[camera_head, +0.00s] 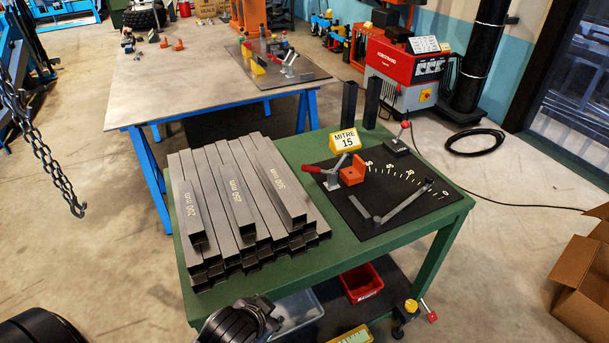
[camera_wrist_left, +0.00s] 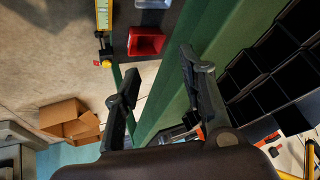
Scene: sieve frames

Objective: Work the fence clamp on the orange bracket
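The orange bracket (camera_head: 352,172) stands on a black plate (camera_head: 326,193) with angle marks, on the right half of the green table. A clamp with a red handle (camera_head: 313,169) and a metal arm (camera_head: 340,161) sits at its left side; the handle points left. I cannot tell whether the clamp is locked. A grey bar (camera_head: 405,204) lies across the plate in front of the bracket. My left gripper (camera_head: 265,312) is low at the table's front edge, well away from the bracket. In the left wrist view its fingers (camera_wrist_left: 157,64) are apart and empty. My right gripper is not in view.
Stacked steel tubes (camera_head: 240,195) fill the table's left half. A yellow MITRE 15 sign (camera_head: 345,140), dark upright posts (camera_head: 349,104) and a red-knobbed lever (camera_head: 405,126) stand near the plate. A red bin (camera_head: 361,282) is below; a chain hook (camera_head: 77,209) hangs left.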

